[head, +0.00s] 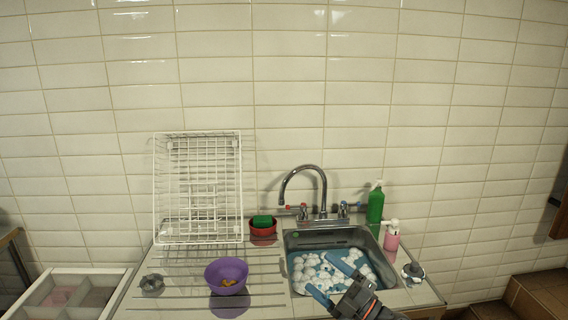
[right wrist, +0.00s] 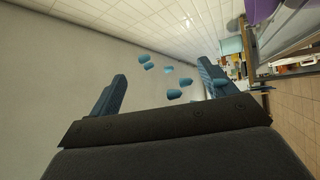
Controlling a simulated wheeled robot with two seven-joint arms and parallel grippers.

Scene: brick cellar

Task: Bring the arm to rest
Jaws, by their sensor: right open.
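My right gripper (head: 322,273) is open over the front of the metal sink (head: 292,240), in front of the white foam (head: 308,268) and blue water. Its two blue fingers point up and left in the head view, with nothing held between them. In the right wrist view the same gripper (right wrist: 160,78) has its fingers spread wide. Several small blue pieces (right wrist: 173,94) show between and beyond them; I cannot tell what they are. My left gripper is not in view.
A purple bowl (head: 226,268) stands left of the sink. A white dish rack (head: 156,200), a red bowl with a green sponge (head: 262,221), a faucet (head: 322,190), a green bottle (head: 375,205) and a pink dispenser (head: 391,240) stand along the counter. A drawer (head: 45,312) is at lower left.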

